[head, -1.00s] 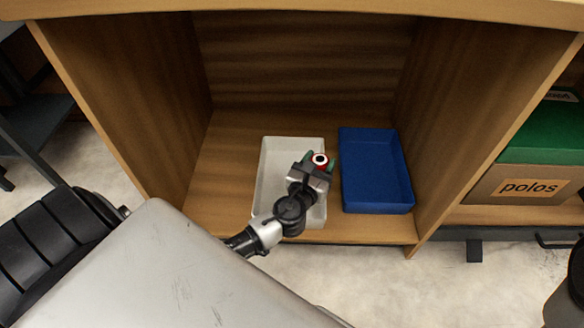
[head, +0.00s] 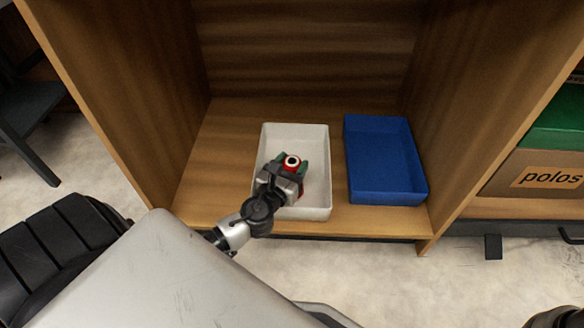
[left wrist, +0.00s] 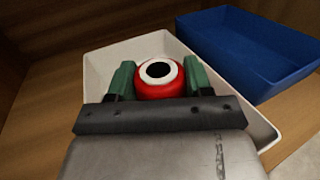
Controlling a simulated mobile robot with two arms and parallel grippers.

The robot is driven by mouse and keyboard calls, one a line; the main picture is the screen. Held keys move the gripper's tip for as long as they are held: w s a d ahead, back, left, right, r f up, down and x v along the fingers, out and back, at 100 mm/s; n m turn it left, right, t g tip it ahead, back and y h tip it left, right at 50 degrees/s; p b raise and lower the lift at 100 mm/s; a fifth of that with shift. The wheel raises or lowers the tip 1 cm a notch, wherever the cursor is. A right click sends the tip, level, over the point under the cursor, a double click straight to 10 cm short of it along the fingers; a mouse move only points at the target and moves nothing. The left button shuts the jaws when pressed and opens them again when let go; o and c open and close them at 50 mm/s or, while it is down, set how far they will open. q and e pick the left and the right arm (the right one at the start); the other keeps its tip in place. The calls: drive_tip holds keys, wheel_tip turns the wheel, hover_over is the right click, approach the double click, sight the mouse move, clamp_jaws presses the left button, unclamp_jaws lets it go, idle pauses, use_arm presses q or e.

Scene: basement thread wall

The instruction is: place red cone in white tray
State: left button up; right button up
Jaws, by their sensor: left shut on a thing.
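The red cone (head: 291,163) has a white top ring with a dark hole, and it also shows in the left wrist view (left wrist: 160,86). My left gripper (head: 292,165) is shut on it, with a green finger on each side in the left wrist view (left wrist: 159,80). The white tray (head: 318,206) stands on the wooden shelf, and the cone shows over its inside. The tray also shows in the left wrist view (left wrist: 98,66), behind and around the cone. The cone's lower part is hidden, so I cannot tell whether it touches the tray floor. My right gripper is not in view.
A blue tray (head: 384,160) stands just right of the white one, with a narrow gap between. The wooden cubby has side walls and a back wall (head: 310,50). A cardboard box marked polos (head: 540,175) sits in the compartment at the right.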

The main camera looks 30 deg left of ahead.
use_arm(q)
drive_tip(key=o, duration=1.2)
drive_tip(key=shift+o, duration=0.2)
